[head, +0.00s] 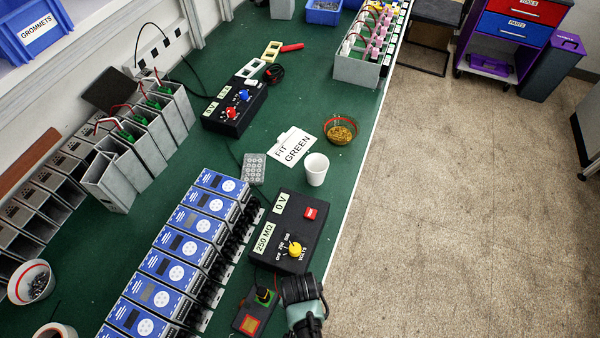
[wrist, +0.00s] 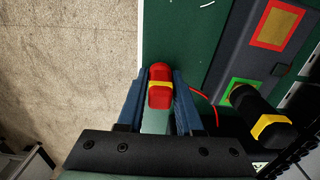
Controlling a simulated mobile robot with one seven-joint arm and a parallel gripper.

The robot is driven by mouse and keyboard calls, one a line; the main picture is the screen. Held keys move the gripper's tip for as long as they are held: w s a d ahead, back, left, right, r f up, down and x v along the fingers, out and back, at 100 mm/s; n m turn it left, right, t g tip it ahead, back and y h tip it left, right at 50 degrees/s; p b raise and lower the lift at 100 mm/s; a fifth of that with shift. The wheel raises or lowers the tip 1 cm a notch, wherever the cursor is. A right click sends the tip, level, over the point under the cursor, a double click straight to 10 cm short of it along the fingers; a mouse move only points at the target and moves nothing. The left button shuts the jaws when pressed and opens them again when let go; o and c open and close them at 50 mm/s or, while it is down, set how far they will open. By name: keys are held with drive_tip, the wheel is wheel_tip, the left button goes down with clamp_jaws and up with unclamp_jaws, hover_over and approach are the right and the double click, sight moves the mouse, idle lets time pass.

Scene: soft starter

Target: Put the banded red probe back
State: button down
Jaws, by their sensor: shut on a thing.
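My gripper (wrist: 160,88) is shut on the red probe (wrist: 160,84), which has a yellow band. The probe sits between the blue-grey fingers, over the bench's edge strip. In the head view my gripper (head: 303,290) is at the front right edge of the bench, and the red probe is hidden. A dark grey holder (wrist: 228,58) lies to the right in the wrist view, with a bare red-framed square (wrist: 276,25) and a green-framed square (wrist: 240,88). A black probe (wrist: 258,112) with a yellow band is at the green square. The holder (head: 240,322) is just left of my gripper in the head view.
A black tester (head: 290,235) with a yellow knob stands just beyond my gripper. A row of blue-faced units (head: 176,246) stands left of it. A white cup (head: 316,170) and a bowl of brass bits (head: 341,131) stand farther back. A thin red lead (wrist: 205,99) runs beside the gripper.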

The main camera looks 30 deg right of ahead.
drive_tip(key=shift+f, duration=0.2)
drive_tip(key=c, duration=0.6)
unclamp_jaws()
drive_tip(key=shift+o, duration=0.2)
drive_tip(key=shift+r, duration=0.1)
wheel_tip(320, 180, up, 12)
drive_tip(key=shift+r, duration=0.1)
